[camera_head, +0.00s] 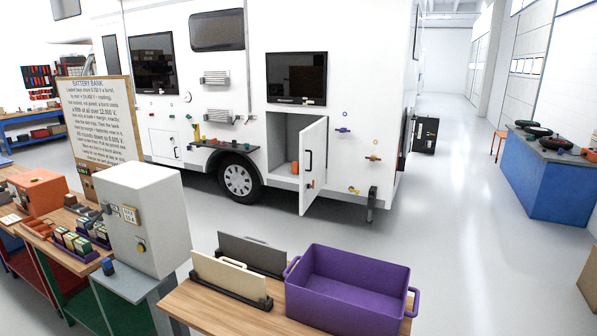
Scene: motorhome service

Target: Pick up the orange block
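Several orange things are in view, and I cannot tell for certain which is the orange block. A large orange box (38,192) sits on the bench at the far left. A small orange-red object (295,167) is inside the open lower locker of the white motorhome (230,80). Another small orange piece (234,142) is on the dark shelf (222,148) above the wheel. Neither of my grippers is in view.
A purple bin (348,290) and slotted boards (230,275) stand on the wooden table (215,312) in front. A grey cabinet (145,225) stands left of it. The locker door (313,165) stands open outward. The floor at right is clear up to a blue workbench (548,180).

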